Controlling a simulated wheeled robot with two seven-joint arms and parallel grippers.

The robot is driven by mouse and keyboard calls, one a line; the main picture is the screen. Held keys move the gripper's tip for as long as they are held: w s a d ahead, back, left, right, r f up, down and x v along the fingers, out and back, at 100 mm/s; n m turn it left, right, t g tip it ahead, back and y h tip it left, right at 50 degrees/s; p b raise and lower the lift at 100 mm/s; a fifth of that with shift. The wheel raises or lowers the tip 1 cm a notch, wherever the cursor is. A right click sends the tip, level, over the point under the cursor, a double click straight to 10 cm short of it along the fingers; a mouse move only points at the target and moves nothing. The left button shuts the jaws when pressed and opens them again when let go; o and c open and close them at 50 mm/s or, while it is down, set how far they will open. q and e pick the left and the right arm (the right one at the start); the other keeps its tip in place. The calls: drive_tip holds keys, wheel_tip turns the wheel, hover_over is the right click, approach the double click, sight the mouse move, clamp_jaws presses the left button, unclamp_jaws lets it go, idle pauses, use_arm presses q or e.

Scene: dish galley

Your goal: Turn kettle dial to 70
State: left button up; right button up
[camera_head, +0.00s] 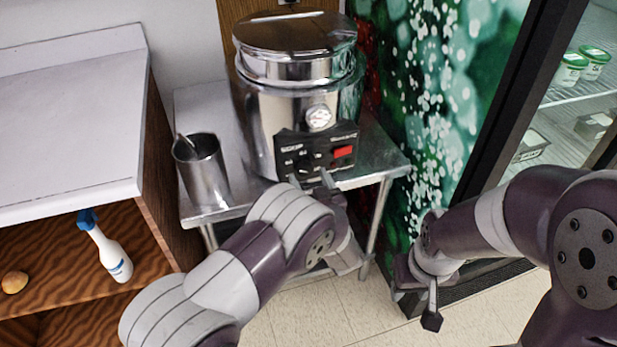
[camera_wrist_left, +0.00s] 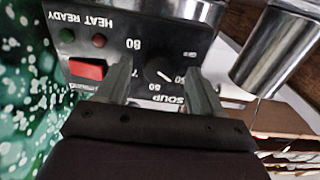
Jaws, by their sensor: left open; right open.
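The silver soup kettle (camera_head: 262,115) stands on a metal table, with a black control panel (camera_head: 287,140) low on its front. The black dial (camera_wrist_left: 160,68) shows between my left fingers in the left wrist view, where the panel appears upside down. Its white pointer mark slants toward the lower right; the exact number it meets is unclear. An 80 is readable, and the left finger partly hides a number beside the dial. My left gripper (camera_wrist_left: 160,84) is open, its fingers on either side of the dial; contact cannot be told. My right gripper (camera_head: 424,293) is open, low and away from the kettle.
A metal canister (camera_head: 204,172) with a utensil stands left of the kettle. The red switch (camera_wrist_left: 87,69) is close to one left finger. A glass-door fridge (camera_head: 560,100) is at right.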

use_arm(q)
drive_tip(key=v, duration=1.1)
drive_tip(key=shift+s+p, duration=0.2)
drive_tip(key=shift+p, duration=0.1)
